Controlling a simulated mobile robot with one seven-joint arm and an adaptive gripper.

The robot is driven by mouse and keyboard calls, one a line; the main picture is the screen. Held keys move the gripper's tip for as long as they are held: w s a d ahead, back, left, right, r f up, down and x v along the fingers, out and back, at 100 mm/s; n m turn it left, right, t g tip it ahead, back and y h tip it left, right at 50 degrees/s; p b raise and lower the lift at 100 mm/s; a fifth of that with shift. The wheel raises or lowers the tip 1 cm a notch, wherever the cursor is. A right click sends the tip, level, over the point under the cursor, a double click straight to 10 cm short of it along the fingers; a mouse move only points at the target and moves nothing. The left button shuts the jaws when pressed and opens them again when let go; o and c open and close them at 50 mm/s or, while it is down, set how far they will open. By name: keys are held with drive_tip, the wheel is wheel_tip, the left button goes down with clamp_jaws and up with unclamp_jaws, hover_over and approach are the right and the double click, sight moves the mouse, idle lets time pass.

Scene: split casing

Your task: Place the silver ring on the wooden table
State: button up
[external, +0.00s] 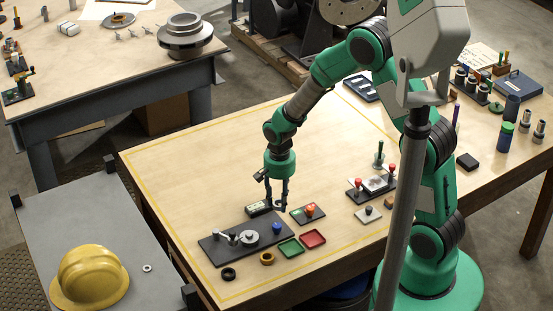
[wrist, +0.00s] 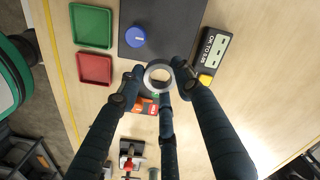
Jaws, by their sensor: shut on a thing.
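The silver ring (wrist: 147,79) is held between the fingertips of my gripper (wrist: 158,84) in the wrist view. Its round opening faces the camera. In the external view my gripper (external: 277,204) points down over the wooden table (external: 190,178), between the dark plate and the small board with a red-orange button. The dark fingers are shut on the ring, which is small and partly hidden by them there. I cannot tell its exact height above the table.
The dark plate (external: 222,249) carries a blue knob (wrist: 135,37). A small display box (wrist: 212,50), green tray (external: 291,248) and red tray (external: 313,239) are close by. The table's left part is clear. A yellow hard hat (external: 88,276) sits on a grey cart.

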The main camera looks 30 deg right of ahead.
drive_tip(key=w+d+m+p, duration=0.1)
drive_tip(key=w+d+m, duration=0.1)
drive_tip(key=w+d, duration=0.4)
drive_tip(key=w+d+m+p, duration=0.2)
drive_tip(key=w+d, duration=0.4)
drive_tip(key=d, duration=0.8)
drive_tip(key=w+d+f+m+p, duration=0.1)
drive_tip(key=w+d+m, duration=0.3)
drive_tip(key=w+d, duration=0.3)
drive_tip(key=shift+w+d, duration=0.1)
drive_tip(key=shift+d, duration=1.9)
drive_tip(key=d+m, duration=0.1)
drive_tip(key=d, duration=0.3)
drive_tip(key=w+d+f+m+p, duration=0.1)
drive_tip(key=d, duration=0.3)
drive_tip(key=d+p, duration=0.1)
drive_tip(key=d, duration=0.4)
drive_tip(key=shift+w+d+f+m, duration=0.1)
drive_tip(key=shift+w+f+m, duration=0.1)
drive_tip(key=shift+w+m, duration=0.2)
drive_tip(key=p, duration=0.1)
hover_over(338, 126)
drive_tip(key=shift+f, duration=0.75)
